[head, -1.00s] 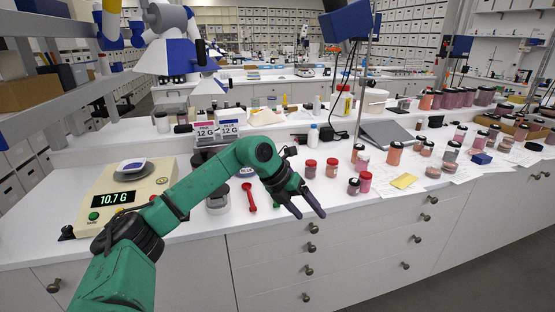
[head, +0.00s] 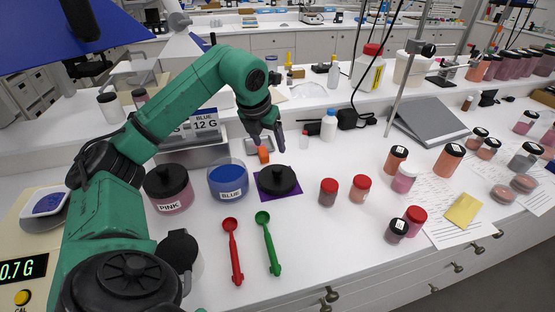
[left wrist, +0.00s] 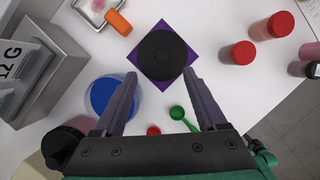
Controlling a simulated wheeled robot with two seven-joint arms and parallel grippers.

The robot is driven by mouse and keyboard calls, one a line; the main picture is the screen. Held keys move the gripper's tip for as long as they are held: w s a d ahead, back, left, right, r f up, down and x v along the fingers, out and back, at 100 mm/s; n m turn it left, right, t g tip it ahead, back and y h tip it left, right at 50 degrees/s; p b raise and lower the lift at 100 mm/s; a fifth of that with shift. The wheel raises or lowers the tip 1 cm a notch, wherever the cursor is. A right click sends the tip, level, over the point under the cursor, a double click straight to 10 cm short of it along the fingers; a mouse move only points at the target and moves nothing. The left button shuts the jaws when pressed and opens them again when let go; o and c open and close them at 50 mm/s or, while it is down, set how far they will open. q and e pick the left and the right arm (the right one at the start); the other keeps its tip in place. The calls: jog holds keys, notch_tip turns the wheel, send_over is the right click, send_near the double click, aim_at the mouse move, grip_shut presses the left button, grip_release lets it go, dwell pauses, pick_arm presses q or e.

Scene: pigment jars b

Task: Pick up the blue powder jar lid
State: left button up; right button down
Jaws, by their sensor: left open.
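The blue powder jar (head: 228,182) stands without its lid, with blue powder showing at its top. It also shows at the left in the left wrist view (left wrist: 101,97). A round black lid with a raised knob (head: 278,179) lies on a purple square (head: 296,193) just right of the jar. My left gripper (head: 267,147) is open and empty, above and a little behind the lid in the head view. In the left wrist view the lid (left wrist: 162,55) lies beyond the open fingertips (left wrist: 161,76), roughly centred between them. My right gripper is not in view.
A lidded pink jar (head: 170,192) stands left of the blue jar. A red spoon (head: 233,250) and a green spoon (head: 268,243) lie in front. Two red-capped jars (head: 328,192) stand to the right. An orange block (head: 263,155) lies behind the lid.

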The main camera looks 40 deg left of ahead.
pick_arm(q)
jog(key=p, duration=0.2)
send_near(277, 168)
jog(key=f, duration=0.2)
jog(key=shift+w+d+f, duration=0.2)
jog(key=shift+w+f, duration=0.2)
jog(key=p+x, duration=0.1)
jog(key=x, duration=0.1)
jog(key=p+x, duration=0.1)
jog(key=x, duration=0.3)
jog(key=shift+w+a+p, duration=0.15)
jog(key=shift+a+p, duration=0.15)
jog(key=shift+p, duration=0.1)
jog(key=shift+f, duration=0.4)
jog(key=shift+w+f, duration=0.1)
jog(key=shift+f, duration=0.1)
grip_shut()
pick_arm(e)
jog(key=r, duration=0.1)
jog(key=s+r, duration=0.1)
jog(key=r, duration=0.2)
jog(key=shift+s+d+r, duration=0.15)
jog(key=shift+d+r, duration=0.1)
